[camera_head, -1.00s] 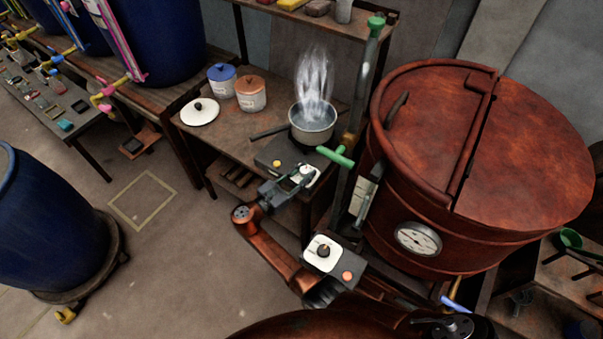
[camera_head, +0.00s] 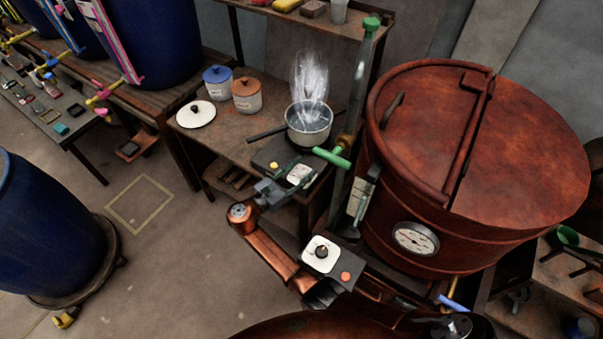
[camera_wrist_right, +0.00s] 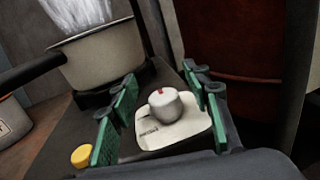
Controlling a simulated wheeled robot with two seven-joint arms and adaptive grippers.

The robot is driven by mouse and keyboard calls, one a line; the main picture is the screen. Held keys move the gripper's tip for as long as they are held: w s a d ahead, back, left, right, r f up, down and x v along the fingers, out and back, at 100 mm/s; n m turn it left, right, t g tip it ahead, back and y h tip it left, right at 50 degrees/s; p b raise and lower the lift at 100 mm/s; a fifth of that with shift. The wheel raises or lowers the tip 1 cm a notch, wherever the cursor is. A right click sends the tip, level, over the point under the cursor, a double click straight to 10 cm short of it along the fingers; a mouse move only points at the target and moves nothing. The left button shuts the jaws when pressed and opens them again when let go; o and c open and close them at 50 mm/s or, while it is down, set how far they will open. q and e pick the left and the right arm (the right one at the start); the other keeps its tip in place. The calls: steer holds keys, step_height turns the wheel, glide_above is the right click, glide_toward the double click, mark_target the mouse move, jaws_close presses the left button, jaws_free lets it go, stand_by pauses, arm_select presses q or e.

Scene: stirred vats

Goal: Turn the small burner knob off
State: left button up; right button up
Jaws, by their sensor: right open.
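The small burner (camera_head: 268,156) stands on a side table with a steaming pot (camera_head: 309,124) on it. Its knob (camera_wrist_right: 166,105) is a pale round cap with a red mark at its far upper edge, on a white plate (camera_wrist_right: 172,133). In the head view the plate (camera_head: 299,174) is partly hidden by my gripper. My right gripper (camera_head: 289,184) is open at the burner's front. In the wrist view its green-padded fingers (camera_wrist_right: 163,112) stand to either side of the knob, with visible gaps and no clear contact. My left gripper is out of view.
A yellow button (camera_wrist_right: 82,156) sits beside the plate. A green T-handle (camera_head: 333,158) and a large copper vat (camera_head: 420,200) stand close on the right. Another knob (camera_head: 321,252) is on a box nearer me. Two lidded jars (camera_head: 247,95) stand behind.

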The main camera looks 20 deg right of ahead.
mark_target(302, 171)
step_height(302, 171, up, 7)
steer(key=shift+r, duration=0.2)
stand_by(0.5)
